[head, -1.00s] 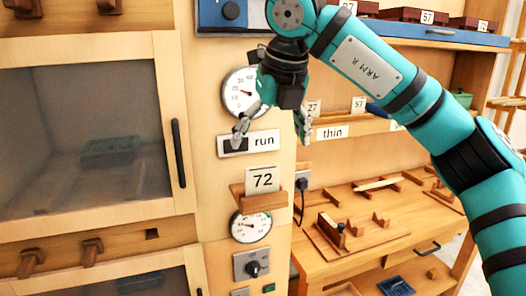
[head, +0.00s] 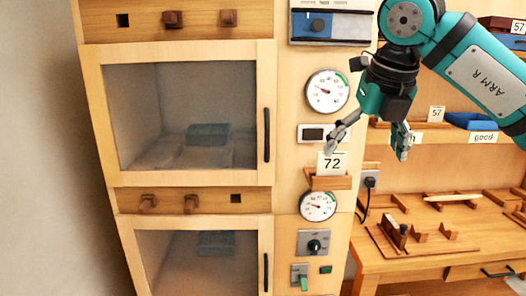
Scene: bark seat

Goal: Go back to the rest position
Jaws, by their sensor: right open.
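My right gripper (head: 368,146) hangs from the teal right arm (head: 480,75) at the upper right. Its two fingers are spread apart and point down, with nothing between them. It appears in front of the narrow wooden panel beside the cabinet, just above and right of a card reading 72 (head: 332,164) in a small wooden holder (head: 328,181). One finger overlaps the card's upper edge in the picture. My left gripper is not in view.
A wooden cabinet has an upper glass door (head: 180,115) and a lower glass door (head: 200,262), both shut, with teal trays behind them. Dials, a knob (head: 314,245) and a green switch (head: 303,281) line the panel. A workbench (head: 450,250) with wooden pieces stands at right.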

